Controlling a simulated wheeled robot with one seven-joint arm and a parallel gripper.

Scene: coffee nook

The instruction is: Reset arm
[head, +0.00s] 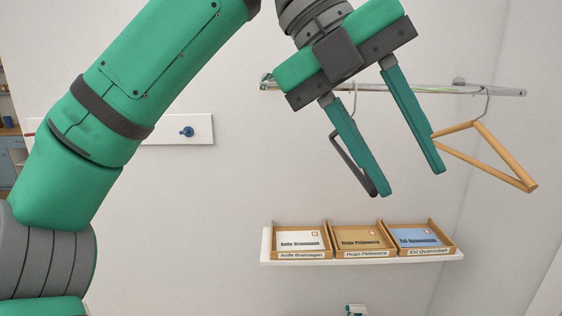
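My gripper (412,182) hangs in the upper middle of the head view, pointing down. Its two green fingers are spread wide apart with nothing held between them. It appears in front of a metal rail (420,89) on the wall and hides part of it. My green arm fills the left side of the view and bends over the top edge, where part of it is out of sight.
A wooden hanger (503,160) hangs from the rail to the right of my gripper. A dark hanger (350,162) is partly hidden behind the left finger. Below, a white shelf (266,247) holds three labelled trays with envelopes. A white board with a blue knob (186,131) is on the wall.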

